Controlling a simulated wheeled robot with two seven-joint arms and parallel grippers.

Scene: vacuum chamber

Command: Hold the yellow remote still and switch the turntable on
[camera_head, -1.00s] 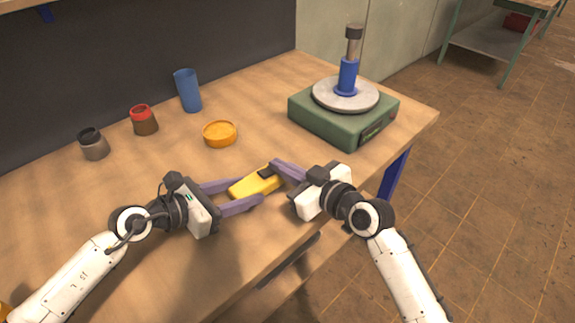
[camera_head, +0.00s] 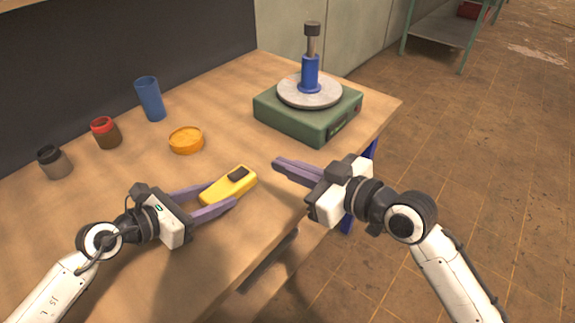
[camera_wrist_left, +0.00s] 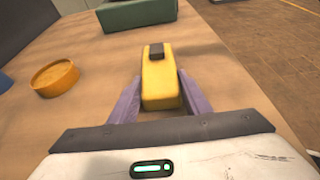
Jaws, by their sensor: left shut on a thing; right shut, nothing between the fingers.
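The yellow remote (camera_head: 226,187) lies on the wooden table with a dark button block on its far end. It also shows in the left wrist view (camera_wrist_left: 159,82). My left gripper (camera_head: 220,198) is shut on the remote, with a purple finger along each side. My right gripper (camera_head: 277,169) is shut and empty, to the right of the remote and apart from it. The turntable (camera_head: 310,92) is a grey disc on a green box at the back right of the table. A blue post with a dark-topped rod stands on the disc.
An orange dish (camera_head: 186,141), a blue cup (camera_head: 150,99), a red-topped jar (camera_head: 106,133) and a black-topped jar (camera_head: 54,162) stand at the left and back. The wooden table (camera_head: 225,105) is bare between the dish and the turntable. Its front edge runs below my right gripper.

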